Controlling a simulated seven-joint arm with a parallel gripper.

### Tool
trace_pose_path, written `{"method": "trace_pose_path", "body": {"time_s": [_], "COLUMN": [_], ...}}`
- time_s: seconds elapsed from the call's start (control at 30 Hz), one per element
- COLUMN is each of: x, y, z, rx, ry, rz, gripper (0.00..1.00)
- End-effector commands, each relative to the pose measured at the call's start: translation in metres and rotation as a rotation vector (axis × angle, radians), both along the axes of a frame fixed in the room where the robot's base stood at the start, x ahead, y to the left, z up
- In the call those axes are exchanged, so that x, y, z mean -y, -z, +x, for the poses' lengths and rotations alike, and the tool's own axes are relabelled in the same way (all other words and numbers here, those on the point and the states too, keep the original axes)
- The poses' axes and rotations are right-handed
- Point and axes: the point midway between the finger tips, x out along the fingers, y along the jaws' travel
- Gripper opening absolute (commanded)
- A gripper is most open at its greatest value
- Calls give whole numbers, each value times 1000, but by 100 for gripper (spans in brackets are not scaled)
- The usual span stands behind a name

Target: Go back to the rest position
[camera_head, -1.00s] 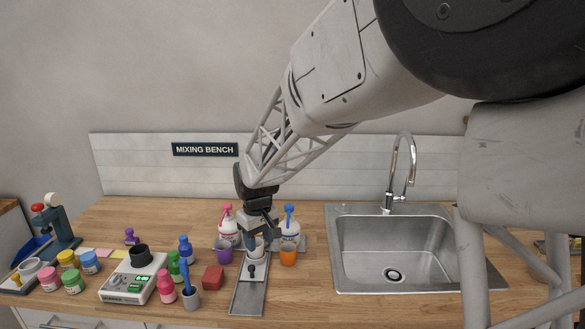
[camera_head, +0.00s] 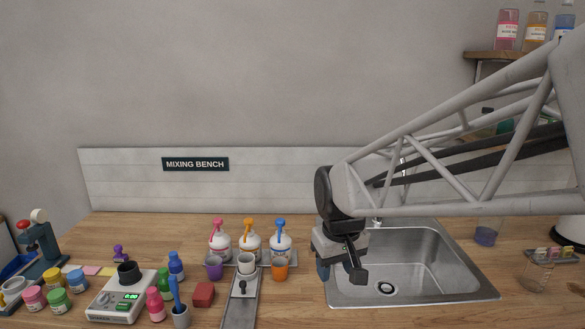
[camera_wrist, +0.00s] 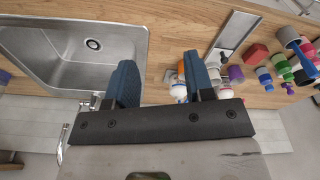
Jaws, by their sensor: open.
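My gripper (camera_head: 340,274) hangs over the left edge of the sink (camera_head: 420,262) in the head view, pointing down. In the wrist view my gripper (camera_wrist: 160,82) shows two blue fingers spread apart with nothing between them. Past the fingers lie bare wood counter and the sink (camera_wrist: 75,45). My arm reaches in from the right and hides most of the faucet (camera_head: 377,220).
Three pump bottles, with pink (camera_head: 220,246), orange (camera_head: 251,247) and blue (camera_head: 281,246) pumps, stand left of my gripper.

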Motion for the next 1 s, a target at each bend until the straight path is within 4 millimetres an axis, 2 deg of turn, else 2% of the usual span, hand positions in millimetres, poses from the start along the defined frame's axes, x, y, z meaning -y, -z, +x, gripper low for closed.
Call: {"method": "trace_pose_path", "body": {"time_s": [0.3,0.7,0.83,1.0], "x": [47,87,94,98], "y": [-7,0,4,7], "z": [-66,-146,-164,-175], "rx": [39,84,93,100], "ry": [133,292,328,351], "rz": [13,28,31,33], "gripper": [48,48,48,48]}}
